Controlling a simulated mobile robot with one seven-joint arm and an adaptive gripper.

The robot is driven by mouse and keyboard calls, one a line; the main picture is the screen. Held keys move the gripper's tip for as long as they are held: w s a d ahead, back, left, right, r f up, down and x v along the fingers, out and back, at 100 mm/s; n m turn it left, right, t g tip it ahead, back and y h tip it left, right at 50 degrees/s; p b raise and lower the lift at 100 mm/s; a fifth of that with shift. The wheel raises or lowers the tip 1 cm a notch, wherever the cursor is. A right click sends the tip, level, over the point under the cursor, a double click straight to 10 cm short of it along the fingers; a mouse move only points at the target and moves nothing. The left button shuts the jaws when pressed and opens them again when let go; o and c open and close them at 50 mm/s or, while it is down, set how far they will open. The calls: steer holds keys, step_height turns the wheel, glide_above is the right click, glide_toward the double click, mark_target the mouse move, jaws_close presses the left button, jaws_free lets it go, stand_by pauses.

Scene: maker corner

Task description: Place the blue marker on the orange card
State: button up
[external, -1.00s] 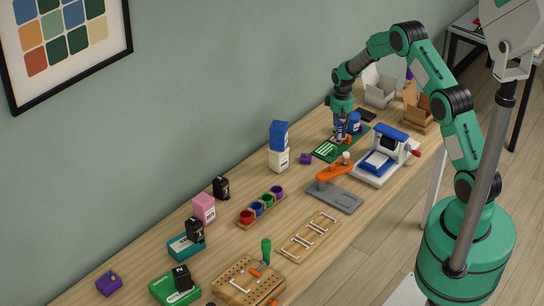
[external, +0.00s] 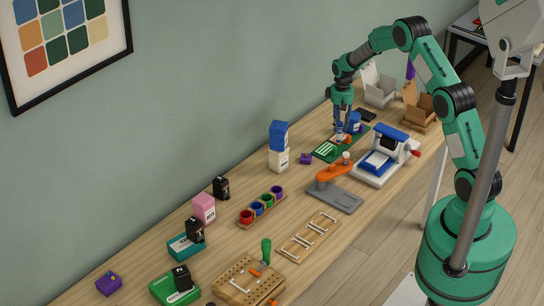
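My gripper (external: 341,133) points down over the green board (external: 326,152) at the far part of the bench. Its fingers are too small to tell whether they are open or shut, or whether they hold anything. A small orange patch (external: 347,139) shows on the board right by the fingertips; it may be the orange card, partly hidden by the gripper. A blue cylinder (external: 355,122) stands just behind and to the right of the fingers. I cannot make out a blue marker for sure.
A white and blue machine (external: 388,155) and a grey stand with an orange arm (external: 334,190) are in front. A blue and white carton (external: 278,148) and a small purple box (external: 305,158) stand left. Open cartons (external: 419,108) are at the far end.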

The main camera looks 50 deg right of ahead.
step_height(320, 180, up, 8)
steer(key=shift+f+p, duration=0.1)
steer(key=shift+p, duration=0.35)
stand_by(0.3)
steer(key=shift+a+r, duration=0.25)
steer(key=shift+r, duration=0.3)
steer(key=s+a+r+t, duration=0.1)
steer(key=s+a+r, duration=0.45)
steer(key=r, duration=0.45)
steer(key=s+a+r+t, duration=0.1)
steer(key=s+a+r, duration=0.4)
steer(key=a+r, duration=0.3)
steer(key=s+a+r+t, duration=0.1)
steer(key=s+a+r, duration=0.4)
steer(key=r, duration=0.6)
steer(key=s+a+r+t, duration=0.1)
steer(key=s+a, duration=0.3)
steer(key=s, duration=0.6)
steer(key=s+a+r+n, duration=0.1)
steer(key=s+a, duration=0.3)
steer(key=s, duration=0.6)
steer(key=s+a+r+t, duration=0.1)
steer(key=s+a+r, duration=0.2)
steer(key=s, duration=0.6)
steer(key=shift+s+a+n+t, duration=0.3)
steer(key=shift+s+a+n, duration=0.1)
steer(key=shift+a, duration=0.6)
